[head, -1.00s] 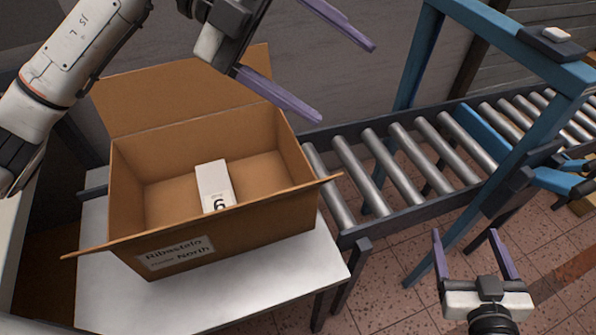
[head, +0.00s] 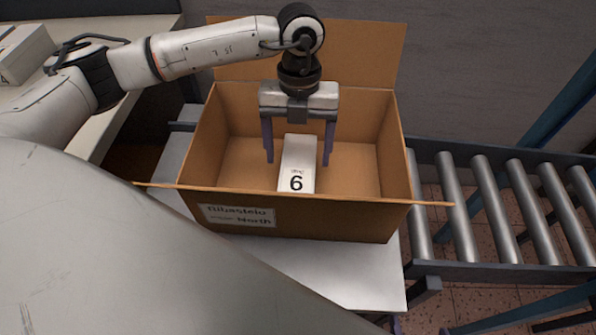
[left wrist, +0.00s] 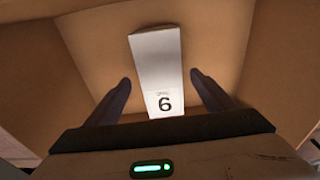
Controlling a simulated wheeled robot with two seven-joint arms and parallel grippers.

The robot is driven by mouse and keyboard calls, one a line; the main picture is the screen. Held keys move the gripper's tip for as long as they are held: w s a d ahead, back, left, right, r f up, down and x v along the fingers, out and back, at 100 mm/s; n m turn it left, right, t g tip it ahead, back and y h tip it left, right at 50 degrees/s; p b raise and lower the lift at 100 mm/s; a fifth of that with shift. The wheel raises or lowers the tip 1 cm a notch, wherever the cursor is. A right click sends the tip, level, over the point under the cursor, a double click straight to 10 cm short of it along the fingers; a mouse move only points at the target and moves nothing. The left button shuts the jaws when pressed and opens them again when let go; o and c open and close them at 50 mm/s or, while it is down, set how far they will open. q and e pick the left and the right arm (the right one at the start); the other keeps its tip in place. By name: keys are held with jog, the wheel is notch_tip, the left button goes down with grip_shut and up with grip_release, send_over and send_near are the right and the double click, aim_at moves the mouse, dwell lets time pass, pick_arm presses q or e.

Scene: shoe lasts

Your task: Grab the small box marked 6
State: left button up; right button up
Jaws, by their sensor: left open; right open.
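The small white box marked 6 (head: 298,164) stands inside the large open cardboard box (head: 330,217). My left gripper (head: 298,160) points down into the cardboard box, open, with one purple finger on each side of the small box. In the left wrist view the small box (left wrist: 157,70) lies between the two open fingers (left wrist: 160,92), with a visible gap on each side. The fingers do not appear to touch it. The lower end of the small box is hidden by the cardboard box's front wall in the head view. My right gripper is not in view.
The cardboard box stands on a light table (head: 330,275), flaps open, with a label (head: 237,215) on its front. A roller conveyor (head: 490,205) is at the right. Another pale box (head: 22,52) sits on a surface at the far left. My own pale body part covers the lower left.

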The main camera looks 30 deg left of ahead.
aim_at(299, 162)
pick_arm(q)
jog(key=f, duration=0.3)
jog(key=s+f, duration=0.1)
jog(key=f, duration=0.1)
jog(key=shift+d+f, duration=0.3)
jog(key=shift+w, duration=0.1)
jog(key=c, duration=1.3)
